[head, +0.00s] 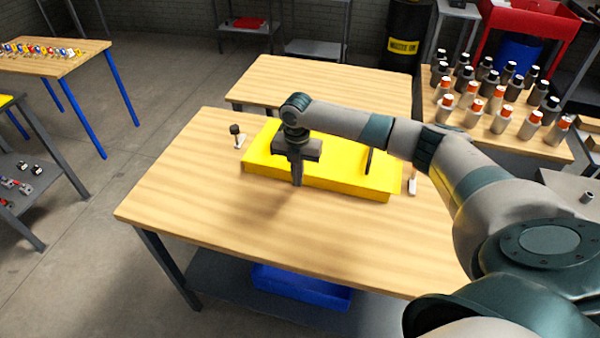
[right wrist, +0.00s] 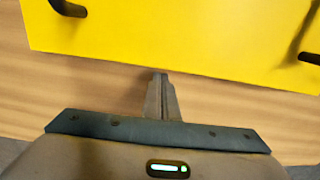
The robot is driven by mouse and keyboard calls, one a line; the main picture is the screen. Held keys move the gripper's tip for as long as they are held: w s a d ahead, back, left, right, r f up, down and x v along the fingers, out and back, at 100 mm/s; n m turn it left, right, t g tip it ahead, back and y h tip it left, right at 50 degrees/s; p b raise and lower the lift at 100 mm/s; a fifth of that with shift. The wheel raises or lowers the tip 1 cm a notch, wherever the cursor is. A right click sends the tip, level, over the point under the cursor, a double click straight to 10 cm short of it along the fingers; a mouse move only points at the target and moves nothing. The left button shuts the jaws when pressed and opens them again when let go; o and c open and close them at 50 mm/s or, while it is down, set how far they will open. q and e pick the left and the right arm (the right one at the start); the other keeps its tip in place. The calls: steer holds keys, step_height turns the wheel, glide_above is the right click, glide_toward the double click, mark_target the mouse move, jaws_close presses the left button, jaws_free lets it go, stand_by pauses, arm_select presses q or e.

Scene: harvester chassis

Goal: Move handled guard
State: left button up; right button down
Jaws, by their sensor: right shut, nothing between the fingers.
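The handled guard is a yellow panel (head: 330,178) lying on the wooden table, with a dark handle (head: 369,160) near its right end. In the right wrist view the yellow guard (right wrist: 190,40) fills the top, with one black handle (right wrist: 68,8) at upper left and another (right wrist: 309,57) at the right edge. My right gripper (head: 297,182) points down at the guard's near edge, between the handles. Its fingers (right wrist: 161,80) are shut and empty, over bare wood beside the edge in the wrist view. My left gripper is not in view.
The wooden table (head: 200,225) is clear at its front and left. A small dark-topped item (head: 237,137) stands left of the guard, and a small white item (head: 412,184) is to its right. Several bottles (head: 500,120) stand on a table at the back right. A blue bin (head: 300,287) sits below.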

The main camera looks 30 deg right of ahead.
steer(key=shift+s+a+r+p, duration=0.15)
steer(key=shift+s+a+r, duration=0.1)
steer(key=shift+s+a, duration=0.3)
steer(key=shift+s+a+r+p, duration=0.15)
steer(key=shift+s+a+r, duration=0.1)
steer(key=shift+s+a, duration=0.2)
arm_select(q)
steer(key=b, duration=0.1)
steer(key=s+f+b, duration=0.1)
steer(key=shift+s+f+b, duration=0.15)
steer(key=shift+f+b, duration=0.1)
steer(key=shift+b, duration=0.15)
arm_select(e)
step_height(320, 180, up, 9)
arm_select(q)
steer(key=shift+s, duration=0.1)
arm_select(e)
steer(key=shift+s, duration=0.1)
